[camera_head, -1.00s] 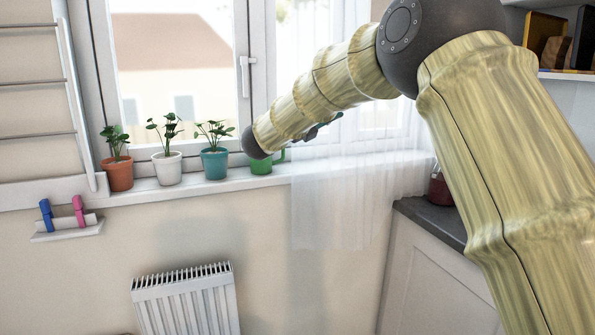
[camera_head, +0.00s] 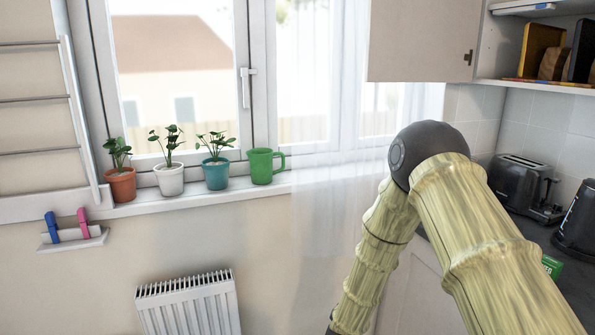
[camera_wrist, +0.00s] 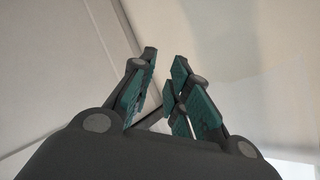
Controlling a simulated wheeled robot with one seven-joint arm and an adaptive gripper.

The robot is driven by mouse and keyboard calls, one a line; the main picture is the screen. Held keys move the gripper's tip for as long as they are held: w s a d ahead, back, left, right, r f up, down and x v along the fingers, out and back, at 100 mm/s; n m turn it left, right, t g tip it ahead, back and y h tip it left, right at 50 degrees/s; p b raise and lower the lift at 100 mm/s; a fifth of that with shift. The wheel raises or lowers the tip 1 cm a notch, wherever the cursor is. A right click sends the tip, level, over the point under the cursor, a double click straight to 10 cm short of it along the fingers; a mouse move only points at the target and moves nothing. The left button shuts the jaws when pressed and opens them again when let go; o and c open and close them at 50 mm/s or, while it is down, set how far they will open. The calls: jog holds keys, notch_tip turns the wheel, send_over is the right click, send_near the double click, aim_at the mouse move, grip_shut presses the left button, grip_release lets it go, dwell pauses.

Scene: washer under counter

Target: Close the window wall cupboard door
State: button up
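The wall cupboard door (camera_head: 425,40) is a pale flat panel at the top of the head view. It stands open, swung out in front of the window's right part, with a small dark fitting near its right edge. The open cupboard (camera_head: 500,62) is right of it, its shelf exposed. My arm hangs below the door, forearm pointing down and left, apart from the door in the picture. My gripper (camera_wrist: 164,72) shows in the wrist view, its fingers parted with nothing between them. In the head view its fingers are out of sight. The wrist view shows only plain pale surfaces beyond.
Potted plants (camera_head: 170,179) and a green mug (camera_head: 262,166) line the windowsill. A radiator (camera_head: 188,305) is below. A toaster (camera_head: 524,186) and a dark kettle (camera_head: 580,222) stand on the counter at right. A peg shelf (camera_head: 72,240) is on the left wall.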

jog(key=s+d+f+n+g+y+p, duration=0.1)
jog(key=s+f+n+g, duration=0.2)
jog(key=s, duration=1)
jog(key=s+d+f+n+g+y+p, duration=0.1)
jog(key=s+d+f+n+g, duration=0.1)
jog(key=s+f, duration=0.7)
jog(key=s+d+f+n+g+y+p, duration=0.1)
jog(key=s+f+n+g, duration=0.3)
jog(key=s, duration=1.3)
notch_tip(320, 180, down, 2)
jog(key=shift+d+f+g, duration=0.15)
jog(key=shift+d+g, duration=0.25)
jog(key=shift+d, duration=0.35)
jog(key=shift+o, duration=0.9)
jog(key=s+d+n+g, duration=0.1)
jog(key=s+n+g, duration=0.1)
jog(key=s, duration=0.8)
jog(key=shift+s+r+g+y, duration=0.25)
jog(key=shift+s+g+y, duration=0.05)
jog(key=shift+s, duration=0.05)
jog(key=shift+o, duration=0.4)
jog(key=shift+s, duration=0.35)
